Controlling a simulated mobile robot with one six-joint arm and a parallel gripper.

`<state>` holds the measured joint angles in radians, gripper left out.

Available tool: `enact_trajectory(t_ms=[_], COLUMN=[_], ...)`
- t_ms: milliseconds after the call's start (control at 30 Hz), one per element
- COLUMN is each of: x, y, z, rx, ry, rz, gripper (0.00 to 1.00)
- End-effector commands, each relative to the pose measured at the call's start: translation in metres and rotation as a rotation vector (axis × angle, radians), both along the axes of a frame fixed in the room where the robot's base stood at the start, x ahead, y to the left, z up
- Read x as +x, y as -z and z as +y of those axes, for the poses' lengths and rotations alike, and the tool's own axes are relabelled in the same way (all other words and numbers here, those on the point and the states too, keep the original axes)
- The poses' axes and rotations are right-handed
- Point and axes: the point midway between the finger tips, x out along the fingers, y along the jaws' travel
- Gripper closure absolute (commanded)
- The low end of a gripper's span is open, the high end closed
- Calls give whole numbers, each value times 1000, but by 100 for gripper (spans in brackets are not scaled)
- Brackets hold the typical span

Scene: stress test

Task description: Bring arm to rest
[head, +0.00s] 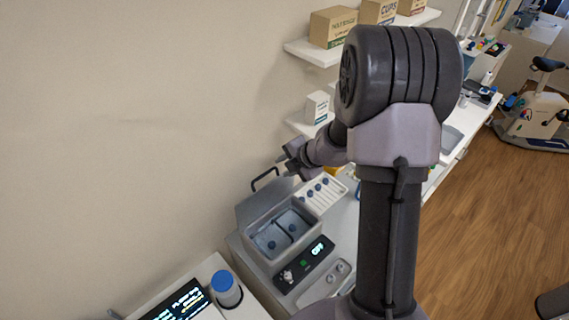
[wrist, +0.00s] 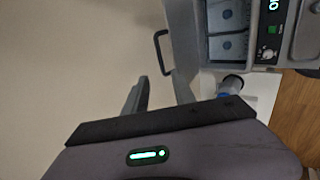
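My arm rises through the middle of the head view, and its wrist bends left. My gripper (head: 290,158) points left toward the wall, above the back of a grey bath unit (head: 262,277). In the wrist view, the two fingers of my gripper (wrist: 160,80) stand apart with a gap between them and nothing held. The bath unit also shows in the wrist view (wrist: 183,40), beyond the fingers to the right. It has two basins, a raised lid with a dark handle, and a lit control panel (head: 303,264).
A blue-capped container (head: 226,290) and a lit screen (head: 178,302) stand at the front left. A white rack (head: 322,194) lies behind the bath. Wall shelves (head: 312,52) hold boxes close behind my arm. Open wooden floor (head: 500,225) lies right; an exercise bike (head: 535,110) stands far back.

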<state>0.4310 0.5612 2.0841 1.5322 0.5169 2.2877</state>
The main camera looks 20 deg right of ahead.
Motion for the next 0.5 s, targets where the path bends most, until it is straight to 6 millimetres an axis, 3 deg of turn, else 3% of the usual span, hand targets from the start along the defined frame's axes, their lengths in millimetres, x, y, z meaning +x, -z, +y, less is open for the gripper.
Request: enact_trajectory(t_ms=[167,267,367,500], x=[0,-1,-13,-59], y=[1,7,19,42], z=[1,16,55,116], rx=[-4,-85,-307,-721], ry=[-7,-148,-519,-1161], rz=[-2,-50,-175,-395], gripper=[68,68,68,68])
